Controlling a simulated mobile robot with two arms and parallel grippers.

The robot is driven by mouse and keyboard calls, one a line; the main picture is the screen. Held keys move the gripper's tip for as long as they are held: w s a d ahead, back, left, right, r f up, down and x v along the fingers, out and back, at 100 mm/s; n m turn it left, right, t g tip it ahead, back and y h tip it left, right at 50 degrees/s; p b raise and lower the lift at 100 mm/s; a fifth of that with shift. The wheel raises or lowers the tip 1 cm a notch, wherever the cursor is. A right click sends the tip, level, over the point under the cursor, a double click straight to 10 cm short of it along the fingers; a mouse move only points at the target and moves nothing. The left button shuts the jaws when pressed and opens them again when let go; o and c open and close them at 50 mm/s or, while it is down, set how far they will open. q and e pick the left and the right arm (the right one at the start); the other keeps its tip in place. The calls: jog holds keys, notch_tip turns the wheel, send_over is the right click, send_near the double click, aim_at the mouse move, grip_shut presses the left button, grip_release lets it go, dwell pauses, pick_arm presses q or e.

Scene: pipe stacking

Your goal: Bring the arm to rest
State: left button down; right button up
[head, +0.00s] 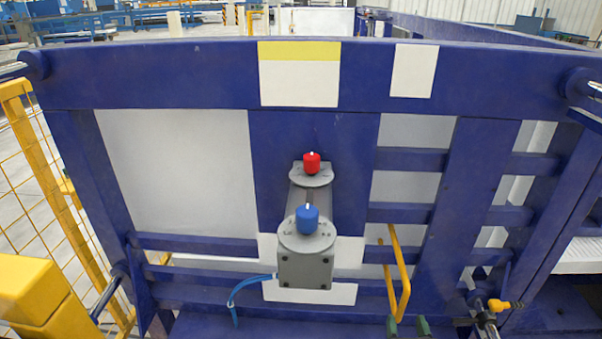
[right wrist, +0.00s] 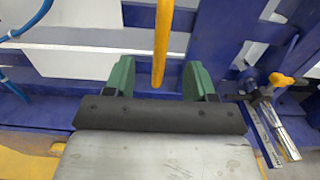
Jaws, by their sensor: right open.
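My right gripper (head: 408,326) shows at the bottom edge of the head view, right of centre, as two green fingertips. In the right wrist view (right wrist: 162,82) its green fingers stand wide apart, open, with nothing clamped. A bent yellow bar (head: 405,275) rises just beyond the fingers in front of the blue frame. In the right wrist view the yellow bar (right wrist: 161,40) lines up with the gap between the fingers. I cannot tell how far beyond them it is. My left gripper is not in view.
A large blue metal frame (head: 150,85) fills the space ahead. A grey device with a red knob (head: 311,164) and a blue knob (head: 307,219) is mounted at its middle. Yellow mesh fencing (head: 50,170) stands left. A yellow-handled valve (head: 498,305) sits lower right.

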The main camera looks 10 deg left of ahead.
jog(key=s+a+f+n+g+y+p, duration=0.1)
jog(key=s+f+n+g, duration=0.2)
jog(key=s+f+n, duration=0.55)
jog(key=s+f+n+g+p, duration=0.1)
jog(key=s+f+n+g, duration=0.4)
jog(key=f, duration=0.6)
jog(key=s+a+f+n+g+y, duration=0.15)
jog(key=s+f+n, duration=0.25)
jog(key=f+n, duration=0.55)
pick_arm(q)
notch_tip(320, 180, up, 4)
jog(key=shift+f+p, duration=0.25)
jog(key=shift+p, duration=0.5)
pick_arm(e)
jog(key=s+d+f+n+g+h, duration=0.1)
jog(key=s+d+f+n+g, duration=0.1)
jog(key=s+n, duration=0.3)
jog(key=s+d+f+n+g+h, duration=0.1)
jog(key=s+d+f+n+g, duration=0.2)
jog(key=s, duration=0.8)
jog(key=s+d+f+n+g+h, duration=0.1)
jog(key=s+d+f+n+g, duration=0.1)
jog(key=s+f+n, duration=0.4)
jog(key=s+d+n, duration=0.1)
jog(key=s, duration=0.2)
jog(key=shift+d+f, duration=0.15)
jog(key=shift+d, duration=0.2)
